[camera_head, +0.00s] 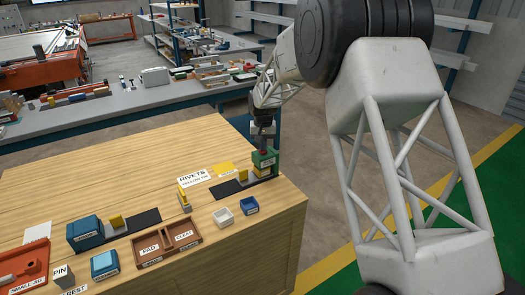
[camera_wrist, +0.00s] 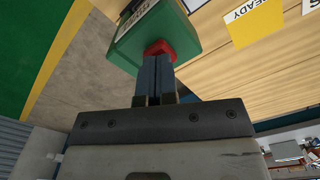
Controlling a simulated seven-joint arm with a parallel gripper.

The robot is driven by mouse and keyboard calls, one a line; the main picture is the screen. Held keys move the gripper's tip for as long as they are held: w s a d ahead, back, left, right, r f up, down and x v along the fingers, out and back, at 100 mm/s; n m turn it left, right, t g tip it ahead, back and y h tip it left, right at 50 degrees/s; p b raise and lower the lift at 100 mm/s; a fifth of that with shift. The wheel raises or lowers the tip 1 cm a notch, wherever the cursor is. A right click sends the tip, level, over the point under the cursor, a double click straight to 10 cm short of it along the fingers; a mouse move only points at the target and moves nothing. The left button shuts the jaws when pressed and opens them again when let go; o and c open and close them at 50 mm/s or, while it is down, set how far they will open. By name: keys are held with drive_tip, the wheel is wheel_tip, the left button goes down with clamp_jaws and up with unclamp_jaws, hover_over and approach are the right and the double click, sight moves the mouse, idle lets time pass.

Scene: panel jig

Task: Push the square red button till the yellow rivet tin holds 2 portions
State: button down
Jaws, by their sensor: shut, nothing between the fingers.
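The red button (camera_wrist: 160,47) sits on a green box (camera_wrist: 118,52) in the wrist view. My gripper (camera_wrist: 157,60) is shut and empty. Its fingertips meet the button's face in this view; I cannot tell whether the button is pressed in. In the head view my gripper (camera_head: 263,149) points down onto the top of the green box (camera_head: 265,167) at the table's right edge. A small yellow container (camera_head: 243,176) stands on the dark strip left of that box. It may be the rivet tin; its contents cannot be seen.
A RIVETS label (camera_head: 193,177) and a yellow card (camera_head: 224,169) lie nearby. A blue box (camera_head: 84,233) with another yellow piece (camera_head: 117,221), a brown divided tray (camera_head: 168,243) and small white (camera_head: 223,217) and blue (camera_head: 250,205) bins stand on the wooden table.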

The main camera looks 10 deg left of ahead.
drive_tip(key=shift+r, duration=1.45)
drive_tip(key=shift+s+d+r, duration=0.15)
drive_tip(key=shift+d+r, duration=0.25)
drive_tip(key=s+d+r+m+t, duration=0.1)
drive_tip(key=s+d+r, duration=0.8)
drive_tip(key=s+d, duration=0.3)
drive_tip(key=s+d+r+m, duration=0.1)
drive_tip(key=s+d+r, duration=0.8)
drive_tip(key=d, duration=0.4)
drive_tip(key=s+d+f, duration=0.1)
drive_tip(key=s+d, duration=0.4)
drive_tip(key=s, duration=0.6)
drive_tip(key=s+d+f+t, duration=0.1)
drive_tip(key=s+d, duration=0.4)
drive_tip(key=s, duration=0.6)
drive_tip(key=s+d+f+m, duration=0.1)
drive_tip(key=s+d, duration=0.3)
drive_tip(key=s, duration=0.6)
drive_tip(key=shift+s+d+f+t, duration=0.3)
drive_tip(key=shift+s+d+f, duration=0.05)
drive_tip(key=shift+s+d, duration=0.05)
